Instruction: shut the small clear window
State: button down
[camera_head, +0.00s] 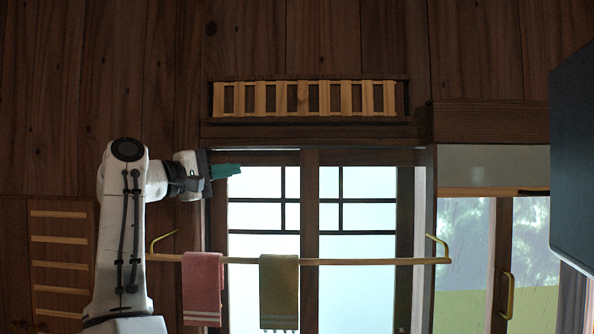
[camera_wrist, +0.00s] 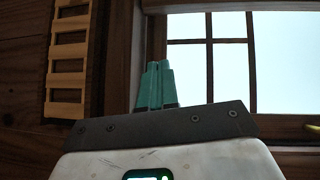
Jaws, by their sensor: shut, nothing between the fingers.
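A clear-paned window (camera_head: 462,245) stands at the right in the head view, with trees and green ground showing through it. A brass handle (camera_head: 507,295) is on its wooden frame. I cannot tell how far it is open; its lower part is cut off. My gripper (camera_head: 226,171) is shut and empty, its teal fingers pointing right at the upper left corner of a bright latticed window (camera_head: 357,219), well left of the clear one. In the wrist view the shut fingers (camera_wrist: 157,70) stand before the dark left frame of the latticed window (camera_wrist: 228,65).
A wooden rail (camera_head: 370,262) crosses in front of the latticed window, with a pink towel (camera_head: 202,290) and an olive towel (camera_head: 279,293). Slatted vents are above (camera_head: 303,98) and at the left (camera_head: 60,258). A dark panel (camera_head: 573,165) blocks the right edge.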

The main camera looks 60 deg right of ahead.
jog(key=shift+m+y, duration=0.7)
jog(key=shift+y, duration=0.1)
jog(key=s+p+x, duration=0.1)
jog(key=x, duration=0.3)
jog(key=s+a+p+x, duration=0.1)
jog(key=x, duration=0.4)
jog(key=s+p+x, duration=0.1)
jog(key=x, duration=0.3)
jog(key=shift+s+d, duration=0.2)
